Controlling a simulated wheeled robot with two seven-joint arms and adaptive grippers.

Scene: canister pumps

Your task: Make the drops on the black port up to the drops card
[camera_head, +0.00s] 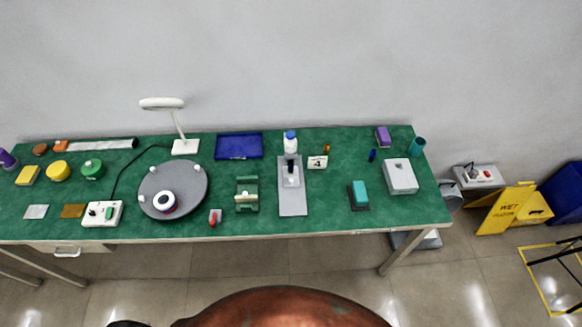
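The card (317,162) stands right of centre on the green table and seems to read "4". Left of it is a grey plate (292,202) bearing a pale block (290,178) with an upright black part (290,164). A white canister with a blue cap (291,142) stands at the plate's far end. I cannot tell which part is the black port, and no drops can be made out at this size. Neither of my grippers is in view.
A grey turntable (186,176) carries a white, dark-ringed round piece (164,202). Also on the table are a lamp (184,146), blue tray (239,146), green holder (246,196), teal-topped block (359,194) and grey box (400,176). Floor at right has a yellow wet-floor sign (507,208).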

